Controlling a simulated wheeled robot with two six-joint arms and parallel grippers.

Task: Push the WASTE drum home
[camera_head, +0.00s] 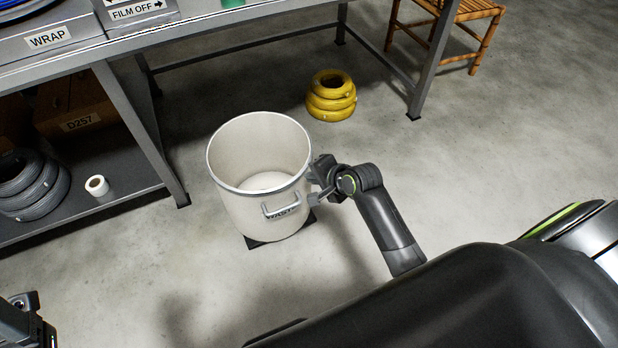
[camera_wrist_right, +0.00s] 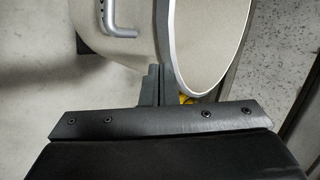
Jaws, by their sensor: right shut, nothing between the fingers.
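The WASTE drum (camera_head: 237,210) is a white, open-topped round drum with a grey rim, a front handle and a label. It stands upright and looks empty, partly over a dark square mat (camera_head: 262,243) on the floor. My right gripper (camera_head: 316,190) is shut and empty at the drum's right side, by the rim; whether it touches is hard to tell. In the right wrist view the closed fingers (camera_wrist_right: 158,84) point at the drum wall (camera_wrist_right: 215,45). My left gripper (camera_head: 25,318) shows only partly at the lower left corner, and its fingers are unclear.
A metal workbench (camera_head: 150,45) runs along the back with an open bay under it. Its lower shelf (camera_head: 110,190) at left holds grey coils (camera_head: 35,187), a white roll (camera_head: 97,185) and a D257 box (camera_head: 75,105). Yellow coils (camera_head: 331,97) and a wooden chair (camera_head: 481,25) stand behind.

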